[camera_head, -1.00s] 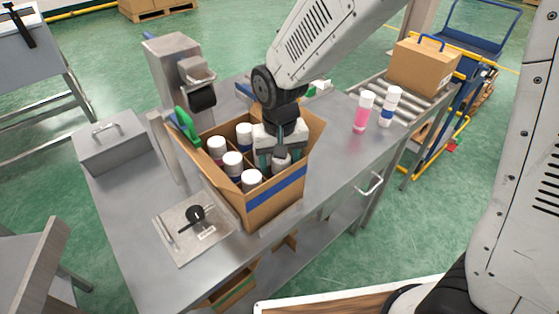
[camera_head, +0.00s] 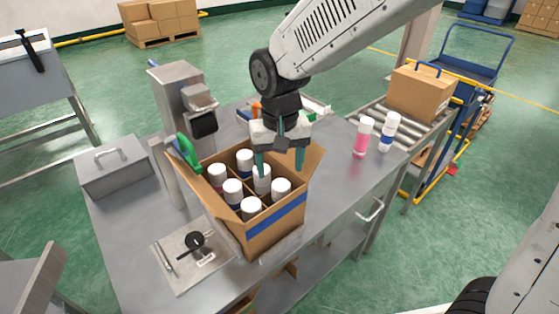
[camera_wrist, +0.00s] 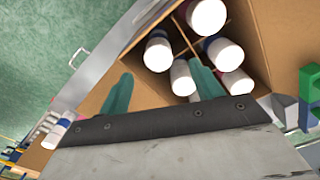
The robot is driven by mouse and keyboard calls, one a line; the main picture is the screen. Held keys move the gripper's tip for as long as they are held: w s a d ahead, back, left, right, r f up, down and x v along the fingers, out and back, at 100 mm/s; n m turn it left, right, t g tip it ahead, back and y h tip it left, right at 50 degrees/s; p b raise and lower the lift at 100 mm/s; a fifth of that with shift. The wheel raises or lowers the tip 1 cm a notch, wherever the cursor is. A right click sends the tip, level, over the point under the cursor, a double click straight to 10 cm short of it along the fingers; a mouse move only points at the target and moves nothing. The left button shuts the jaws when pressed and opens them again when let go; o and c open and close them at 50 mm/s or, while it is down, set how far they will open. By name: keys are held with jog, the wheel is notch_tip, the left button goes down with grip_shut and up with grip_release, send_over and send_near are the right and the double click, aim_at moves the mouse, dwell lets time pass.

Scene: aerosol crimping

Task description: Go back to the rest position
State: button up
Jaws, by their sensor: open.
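My gripper (camera_head: 281,168) is open and empty, pointing down above the right part of an open cardboard box (camera_head: 275,215) with a blue stripe. Its two green fingers stand apart; in the head view the left finger overlaps a white-capped can (camera_head: 262,182). Several white-capped cans stand in the box's compartments, including a front one (camera_head: 251,207) and a right one (camera_head: 281,188). In the wrist view the fingers (camera_wrist: 162,92) frame the box interior, with can caps (camera_wrist: 158,54) beyond them. Whether a fingertip touches a can is unclear.
The box stands on a grey metal table (camera_head: 335,185). A crimping machine (camera_head: 183,100) and a grey lidded case (camera_head: 112,165) are to the left. A plate with a black knob (camera_head: 193,243) lies in front. A pink can (camera_head: 362,140) and a blue-banded can (camera_head: 388,133) stand right.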

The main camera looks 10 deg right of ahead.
jog(key=shift+s+d, duration=0.1)
jog(key=shift+s, duration=0.1)
jog(key=s+d+r, duration=0.5)
jog(key=s+d, duration=0.4)
jog(key=d, duration=0.1)
jog(key=s+d+r+m+t, duration=0.1)
jog(key=s+d+r, duration=0.4)
jog(key=s+d, duration=0.5)
jog(key=shift+s+d+r+m, duration=0.15)
jog(key=shift+d+m, duration=0.15)
jog(key=shift+d, duration=0.15)
